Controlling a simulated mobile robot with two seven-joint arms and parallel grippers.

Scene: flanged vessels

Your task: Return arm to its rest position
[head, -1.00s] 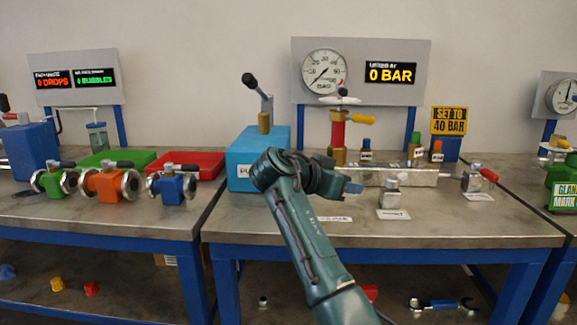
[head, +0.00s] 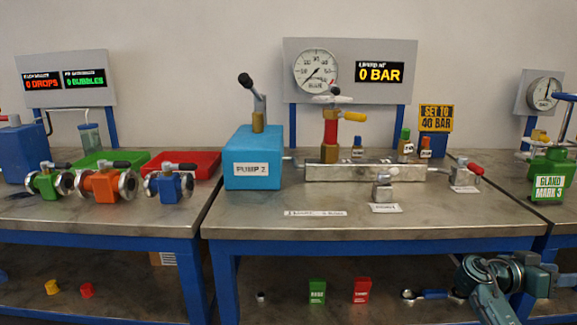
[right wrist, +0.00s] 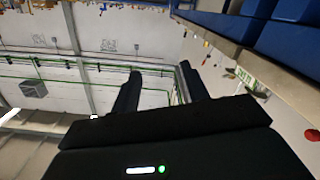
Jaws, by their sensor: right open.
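My right arm (head: 485,295) shows at the lower right of the head view, folded low in front of the right end of the middle bench (head: 270,232) and clear of the things on its top. Its jaws cannot be made out there. In the right wrist view my right gripper (right wrist: 158,80) has two dark fingers standing apart with nothing between them. Beyond them that view shows a pale wall or ceiling with green pipes, tilted. My left gripper is in neither view.
A blue pump (head: 255,170), a silver manifold (head: 335,173) and a small silver valve (head: 383,186) stand on the middle bench. A spanner (head: 425,294), a green box (head: 317,291) and a red box (head: 361,290) are below.

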